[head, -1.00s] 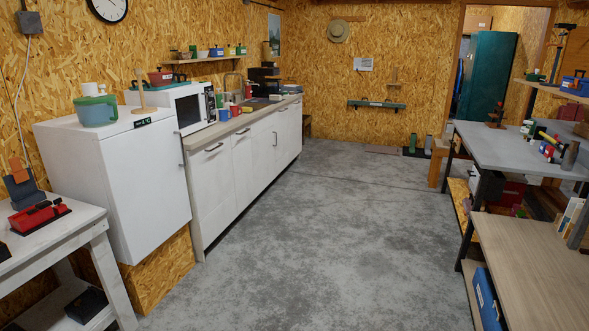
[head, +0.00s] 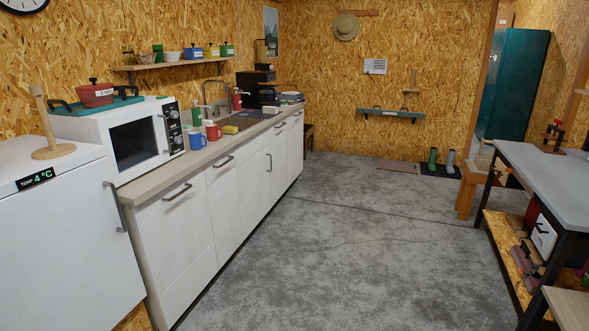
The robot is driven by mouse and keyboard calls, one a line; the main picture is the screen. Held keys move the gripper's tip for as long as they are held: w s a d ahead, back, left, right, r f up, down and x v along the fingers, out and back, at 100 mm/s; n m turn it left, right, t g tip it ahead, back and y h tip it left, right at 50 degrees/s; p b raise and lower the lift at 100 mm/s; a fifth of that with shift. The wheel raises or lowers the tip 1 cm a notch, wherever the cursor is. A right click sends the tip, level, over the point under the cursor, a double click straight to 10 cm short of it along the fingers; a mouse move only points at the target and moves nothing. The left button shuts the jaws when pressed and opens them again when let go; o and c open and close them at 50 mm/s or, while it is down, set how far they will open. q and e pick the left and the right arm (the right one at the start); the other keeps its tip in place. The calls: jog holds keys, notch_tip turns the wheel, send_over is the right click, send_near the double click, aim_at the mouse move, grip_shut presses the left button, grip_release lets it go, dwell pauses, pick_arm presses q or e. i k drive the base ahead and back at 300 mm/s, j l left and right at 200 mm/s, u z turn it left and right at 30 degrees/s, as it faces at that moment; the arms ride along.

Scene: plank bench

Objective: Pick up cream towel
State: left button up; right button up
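I cannot make out a cream towel for certain in the head view. A small pale item (head: 485,156) is by the wooden bench at the back right, partly behind the grey workbench, and is too small to identify. Neither of my grippers is in view.
A white fridge (head: 60,235) and a white cabinet run (head: 187,235) line the left side. A microwave (head: 135,135), mugs (head: 213,132) and a yellow sponge (head: 230,129) sit by the counter. A grey workbench (head: 545,175) stands at right. The concrete floor (head: 340,240) between is clear.

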aim_at(272, 109)
jog(key=i, duration=2.2)
jog(key=i+u, duration=0.1)
jog(key=i, duration=0.4)
jog(key=i+l+u, duration=0.1)
jog(key=i, duration=0.4)
jog(key=i+l+u, duration=0.1)
jog(key=i, duration=0.4)
jog(key=i+l+u, duration=0.1)
jog(key=i, duration=0.35)
jog(key=i+l, duration=0.2)
jog(key=i, duration=0.2)
jog(key=i+l+z, duration=0.1)
jog(key=i, duration=0.3)
jog(key=i+l, duration=0.3)
jog(key=i+z, duration=0.05)
